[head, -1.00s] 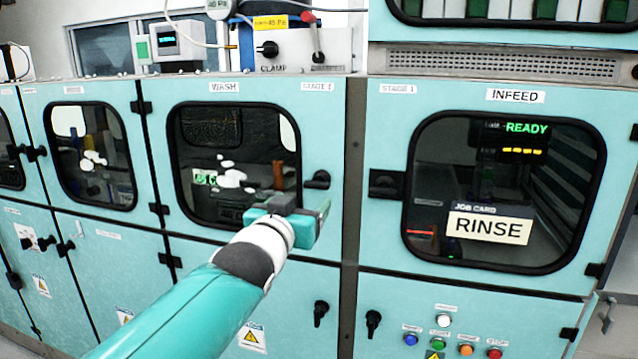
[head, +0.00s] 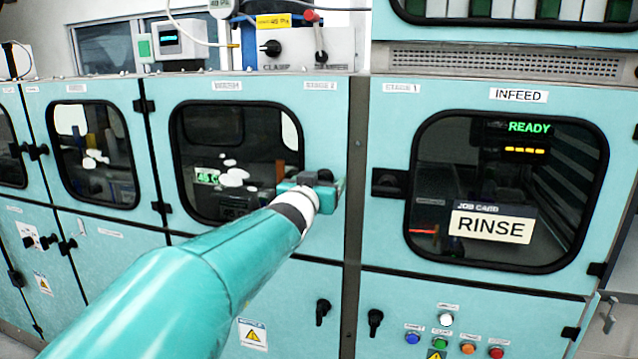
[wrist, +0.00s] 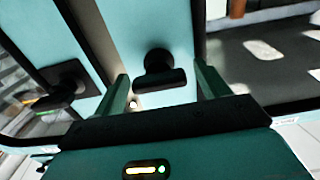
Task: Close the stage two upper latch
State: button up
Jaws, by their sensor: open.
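The stage two upper latch (wrist: 158,72) is a black knob with a short bar on the turquoise door. In the wrist view it sits between my two fingers, with a visible space on each side. My gripper (wrist: 162,82) is open and appears not to touch it. In the head view my gripper (head: 326,186) is at the right edge of the wash door (head: 260,245), right of its window, and hides most of the latch. The wash door looks flush with its frame.
The infeed door's black latch (head: 388,183) is just right, across a grey post (head: 356,150); a black fitting (wrist: 62,88) also shows left in the wrist view. Lower latches (head: 322,312) (head: 374,322) hang below. A clamp box (head: 300,50) stands above.

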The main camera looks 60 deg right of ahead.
jog(key=c, duration=1)
jog(key=shift+m, duration=0.4)
jog(key=m, duration=0.3)
jog(key=shift+m, duration=0.3)
jog(key=m, duration=0.4)
jog(key=shift+f, duration=0.1)
jog(key=m, duration=0.5)
jog(key=shift+s, duration=0.1)
jog(key=shift+s+f+m, duration=0.1)
jog(key=shift+m, duration=2.2)
